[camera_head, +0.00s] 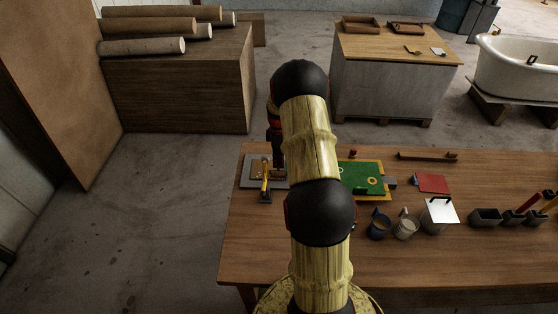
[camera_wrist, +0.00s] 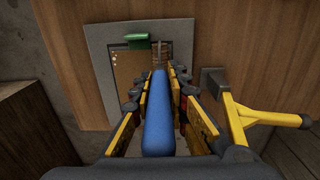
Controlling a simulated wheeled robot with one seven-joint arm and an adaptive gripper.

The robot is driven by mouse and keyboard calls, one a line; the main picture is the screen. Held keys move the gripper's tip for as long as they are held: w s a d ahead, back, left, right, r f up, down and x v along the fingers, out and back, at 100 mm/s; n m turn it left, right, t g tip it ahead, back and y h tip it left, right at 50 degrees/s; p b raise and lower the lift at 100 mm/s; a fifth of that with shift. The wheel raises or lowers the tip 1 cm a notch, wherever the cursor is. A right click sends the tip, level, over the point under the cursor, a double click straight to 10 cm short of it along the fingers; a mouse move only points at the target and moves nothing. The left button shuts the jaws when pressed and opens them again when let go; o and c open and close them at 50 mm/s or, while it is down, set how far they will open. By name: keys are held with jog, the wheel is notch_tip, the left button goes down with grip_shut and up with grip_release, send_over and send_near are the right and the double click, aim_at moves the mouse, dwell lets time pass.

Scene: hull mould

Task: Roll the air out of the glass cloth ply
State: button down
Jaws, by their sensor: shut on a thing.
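My gripper (camera_wrist: 161,82) is shut on the blue handle of a roller (camera_wrist: 158,130), one finger on each side. The roller's ribbed head (camera_wrist: 160,52) reaches over the right part of a tan sheet, apparently the glass cloth ply (camera_wrist: 128,70). I cannot tell whether the head touches it. Small pale spots show near the sheet's upper left. The sheet lies in a grey tray or mould (camera_wrist: 96,45), which also shows in the head view (camera_head: 250,172). My arm hides most of my gripper in the head view.
A yellow-handled tool (camera_wrist: 260,116) stands close right of my gripper. A green block (camera_wrist: 140,40) sits at the tray's far side. On the bench, a green board (camera_head: 358,178), cups (camera_head: 405,228) and a red pad (camera_head: 432,183) lie to the right. The bench's front right is bare.

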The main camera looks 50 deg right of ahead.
jog(key=w+a, duration=0.7)
jog(key=w, duration=0.2)
jog(key=shift+w+a, duration=0.3)
jog(key=shift+a, duration=0.1)
dwell(0.6)
notch_tip(320, 180, up, 7)
jog(key=p, duration=0.3)
dwell(0.6)
dwell(0.4)
